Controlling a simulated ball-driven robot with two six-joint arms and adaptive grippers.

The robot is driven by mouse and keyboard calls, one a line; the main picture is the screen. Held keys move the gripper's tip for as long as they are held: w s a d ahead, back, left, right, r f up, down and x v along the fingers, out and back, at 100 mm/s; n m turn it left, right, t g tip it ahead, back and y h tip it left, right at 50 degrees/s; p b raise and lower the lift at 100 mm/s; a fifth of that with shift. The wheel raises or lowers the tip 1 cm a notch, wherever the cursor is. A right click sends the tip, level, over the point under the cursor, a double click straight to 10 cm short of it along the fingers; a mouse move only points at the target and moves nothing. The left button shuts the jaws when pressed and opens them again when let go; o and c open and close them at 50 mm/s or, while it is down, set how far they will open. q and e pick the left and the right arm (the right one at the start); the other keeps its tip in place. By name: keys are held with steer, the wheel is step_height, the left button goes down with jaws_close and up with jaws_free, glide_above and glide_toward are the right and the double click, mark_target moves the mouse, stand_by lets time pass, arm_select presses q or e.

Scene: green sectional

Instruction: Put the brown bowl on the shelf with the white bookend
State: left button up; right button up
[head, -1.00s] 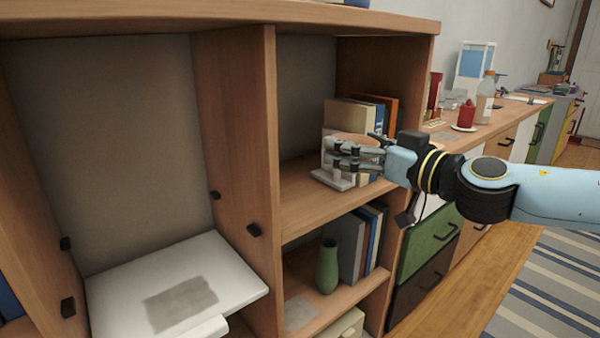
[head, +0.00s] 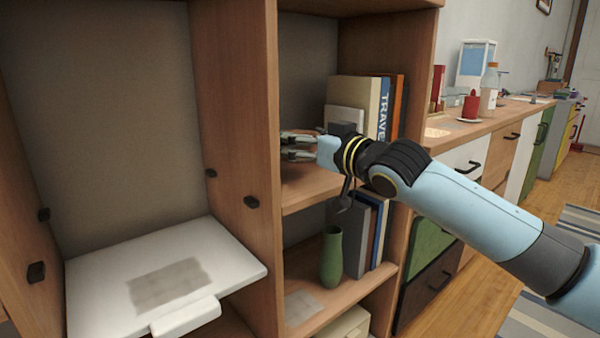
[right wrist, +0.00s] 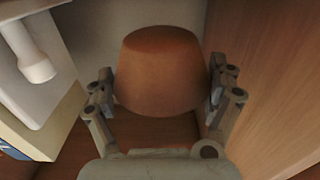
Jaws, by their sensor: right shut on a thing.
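The brown bowl (right wrist: 160,70) is between the two fingers of my right gripper (right wrist: 161,92) in the right wrist view. In the head view, the right gripper (head: 285,147) reaches into the upper compartment of the middle bookcase column, just above its shelf (head: 308,193). The bowl is mostly hidden there by the fingers and upright panel. I cannot tell whether it touches the shelf. The white bookend (head: 345,117) stands behind my wrist against several books; a white part of it shows at left in the right wrist view (right wrist: 30,55). My left gripper is out of view.
A wooden upright (head: 236,130) stands close left of the gripper. Books (head: 357,95) fill the compartment's right side. Below are a green vase (head: 331,258) and more books. A white board (head: 110,290) lies in the left bay.

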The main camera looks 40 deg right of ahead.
step_height(320, 180, down, 4)
steer(key=shift+r+b, duration=0.25)
steer(key=shift+b, duration=0.5)
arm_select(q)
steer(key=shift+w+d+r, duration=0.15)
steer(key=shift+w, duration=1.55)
arm_select(e)
steer(key=shift+f, duration=0.15)
steer(key=o, duration=0.9)
steer(key=shift+f, duration=0.15)
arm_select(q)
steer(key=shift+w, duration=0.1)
